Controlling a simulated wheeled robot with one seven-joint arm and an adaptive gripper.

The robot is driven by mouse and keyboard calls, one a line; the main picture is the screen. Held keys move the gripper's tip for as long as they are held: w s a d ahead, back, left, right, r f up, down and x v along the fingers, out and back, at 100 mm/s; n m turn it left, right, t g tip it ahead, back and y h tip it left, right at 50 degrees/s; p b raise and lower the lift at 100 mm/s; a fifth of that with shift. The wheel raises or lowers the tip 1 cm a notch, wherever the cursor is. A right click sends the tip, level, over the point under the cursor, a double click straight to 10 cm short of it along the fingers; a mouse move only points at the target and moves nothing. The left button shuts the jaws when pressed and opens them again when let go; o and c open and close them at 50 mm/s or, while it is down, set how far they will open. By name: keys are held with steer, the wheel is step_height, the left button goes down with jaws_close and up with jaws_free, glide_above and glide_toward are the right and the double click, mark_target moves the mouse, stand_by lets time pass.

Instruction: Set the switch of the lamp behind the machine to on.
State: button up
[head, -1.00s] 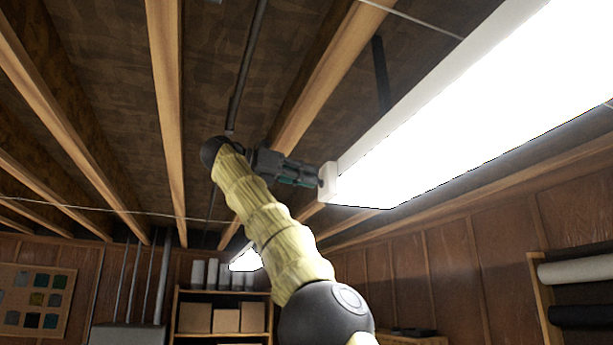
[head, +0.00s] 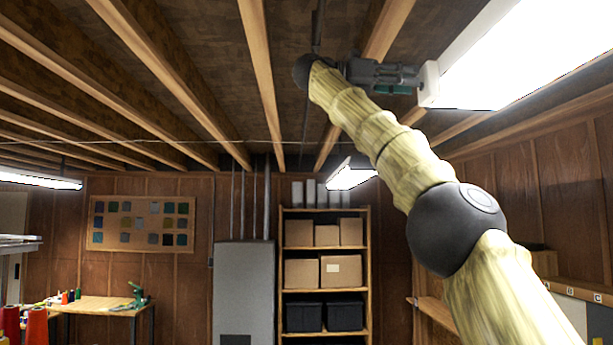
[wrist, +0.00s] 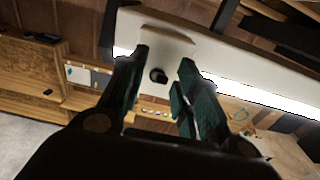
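A long ceiling lamp (head: 530,55) with a white casing is lit at the upper right of the head view. My gripper (head: 416,80) is raised to its near end cap (head: 429,84). My gripper (wrist: 163,60) is open there, with one dark green finger on each side of the knob. I see a gap between fingers and knob; whether the tips touch the cap I cannot tell. I see no mark showing the knob's setting.
Two more lit lamps hang farther off, one above the shelf (head: 350,175) and one at the far left (head: 38,180). Wooden joists (head: 258,60) cross the ceiling close to my gripper. A grey cabinet (head: 243,285), a shelf with boxes (head: 325,210) and a workbench (head: 105,303) line the back.

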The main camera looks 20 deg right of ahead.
steer(key=shift+d+f+g+h+b, duration=0.1)
steer(key=shift+f+g+h+b, duration=0.15)
steer(key=shift+f+h+b, duration=0.65)
steer(key=shift+f+g+h+b, duration=0.1)
steer(key=shift+g+h+b, duration=0.3)
steer(key=shift+h, duration=1.1)
steer(key=shift+d+f+g+h+b, duration=0.15)
steer(key=shift+f+h+b, duration=0.25)
steer(key=shift+h+b, duration=0.6)
steer(key=h+p, duration=0.1)
steer(key=p, duration=0.1)
steer(key=shift+f+p, duration=0.15)
steer(key=shift+p, duration=0.15)
steer(key=p, duration=0.1)
steer(key=h+p, duration=0.1)
steer(key=p, duration=0.1)
steer(key=shift+f, duration=0.25)
